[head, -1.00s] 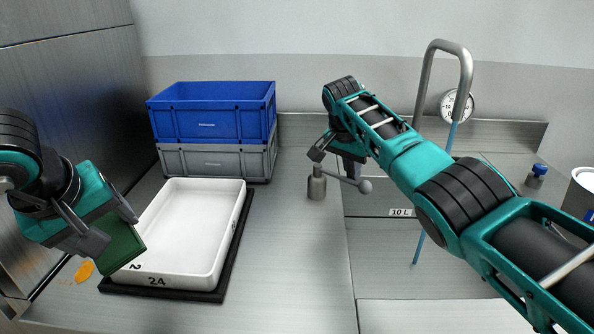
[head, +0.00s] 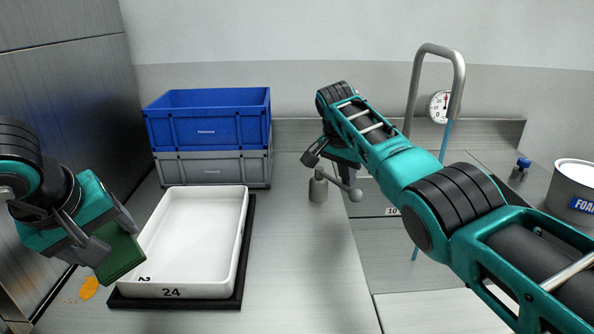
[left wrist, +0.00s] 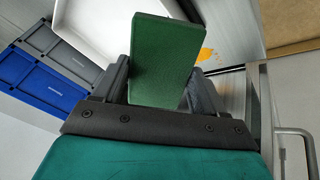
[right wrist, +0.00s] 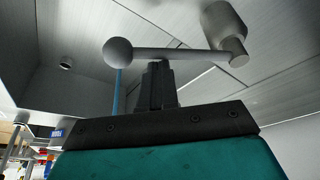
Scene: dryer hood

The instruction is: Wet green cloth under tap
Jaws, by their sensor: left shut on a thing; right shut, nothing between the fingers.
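The green cloth (head: 122,255), a flat folded block, is gripped in my left gripper (head: 112,240), over the white tray's front left corner; it also shows in the left wrist view (left wrist: 160,60). The tap's tall curved pipe (head: 458,75) stands at the right. A thin blue line (head: 446,140), looking like a water stream, runs down from its end, partly behind my right arm. The ball-ended lever (head: 338,184) sits on a grey post (head: 318,188). My right gripper (right wrist: 158,85) is shut and empty, fingertips against or very close to the lever (right wrist: 170,53).
The white tray (head: 241,225) marked 24 sits on a black base. Blue (head: 205,125) and grey (head: 210,170) crates are stacked behind it. An orange smear (head: 89,288) lies at the left. A round gauge (head: 438,106) and FOAM can (head: 572,182) are at the right.

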